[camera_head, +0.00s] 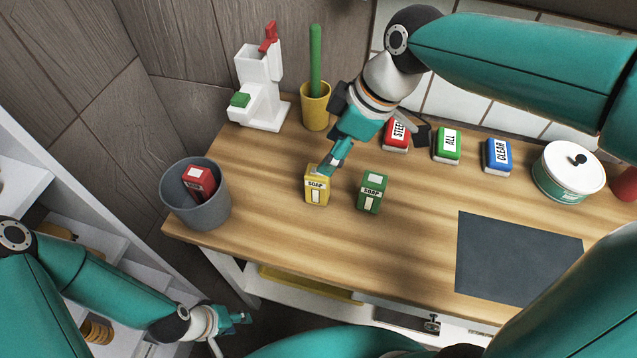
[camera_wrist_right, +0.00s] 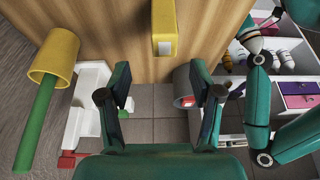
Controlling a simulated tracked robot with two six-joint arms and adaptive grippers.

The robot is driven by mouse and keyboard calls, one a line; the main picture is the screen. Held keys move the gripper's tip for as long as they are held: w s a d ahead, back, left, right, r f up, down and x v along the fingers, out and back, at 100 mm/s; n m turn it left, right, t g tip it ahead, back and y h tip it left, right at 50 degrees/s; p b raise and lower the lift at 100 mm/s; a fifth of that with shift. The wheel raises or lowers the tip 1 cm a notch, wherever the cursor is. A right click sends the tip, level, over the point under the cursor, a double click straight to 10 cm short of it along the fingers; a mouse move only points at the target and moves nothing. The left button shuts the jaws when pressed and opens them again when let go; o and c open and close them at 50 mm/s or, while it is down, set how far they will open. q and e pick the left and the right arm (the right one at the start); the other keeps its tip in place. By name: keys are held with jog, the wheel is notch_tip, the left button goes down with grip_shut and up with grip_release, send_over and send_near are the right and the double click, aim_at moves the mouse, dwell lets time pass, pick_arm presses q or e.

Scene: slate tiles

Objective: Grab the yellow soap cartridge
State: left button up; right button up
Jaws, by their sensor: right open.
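The yellow soap cartridge (camera_head: 316,196) stands upright on the wooden counter, with a SOAP label on its front. My right gripper (camera_head: 328,164) is at the cartridge's upper back side in the head view and covers part of its top. In the right wrist view the right gripper (camera_wrist_right: 160,92) is open and empty. The yellow cartridge (camera_wrist_right: 171,32) shows there beyond the fingertips, roughly centred between the fingers. Whether a finger touches it is unclear. My left gripper (camera_head: 238,318) is low, below the counter's front edge, and its jaw opening is too small to judge.
A green soap cartridge (camera_head: 373,193) stands just right of the yellow one. A grey bin (camera_head: 196,208) holds a red cartridge (camera_head: 198,181). A white dispenser (camera_head: 260,85) and yellow cup (camera_head: 315,107) stand behind. A dark mat (camera_head: 515,258) lies right; the front middle counter is clear.

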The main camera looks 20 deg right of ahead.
aim_at(318, 186)
jog(key=x, duration=0.7)
jog(key=shift+s+a+f, duration=0.1)
jog(key=shift+s+f, duration=0.05)
jog(key=shift+s, duration=0.2)
grip_shut()
